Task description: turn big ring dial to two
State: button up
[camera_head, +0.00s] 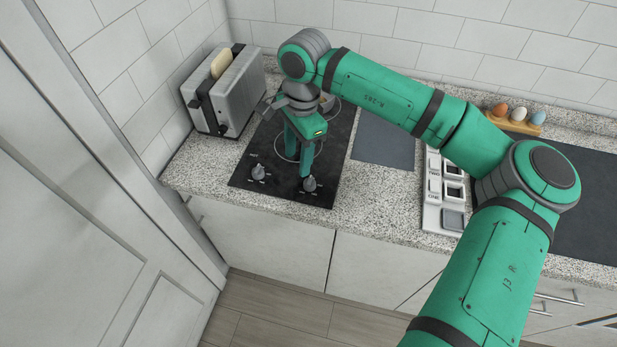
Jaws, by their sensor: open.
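A black cooktop (251,180) with ring outlines lies on the speckled counter in the head view. Two dials stand near its front edge, a left dial (258,172) and a right dial (310,184). Their markings are too small to read, and I cannot tell from them which dial belongs to the big ring. My gripper (303,172) points down over the cooktop, its fingers just above or beside the right dial. It is open and appears empty. My gripper hides part of the ring (281,150) and the cooktop's middle.
A toaster (228,92) with bread stands left of the cooktop by the wall. A grey mat (383,151) lies to the right, then a white switch panel (433,214). An egg holder (512,123) stands at the back right. A white door (90,200) fills the left.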

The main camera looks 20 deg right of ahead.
aim_at(309, 180)
jog(key=shift+h, duration=0.5)
jog(key=d+f, duration=0.1)
jog(key=f, duration=0.2)
jog(key=d+f, duration=0.1)
jog(key=f, duration=0.3)
jog(key=d+f, duration=0.1)
jog(key=f, duration=0.2)
jog(key=shift+f, duration=0.15)
jog(key=shift+c, duration=0.6)
jog(key=c, duration=0.9)
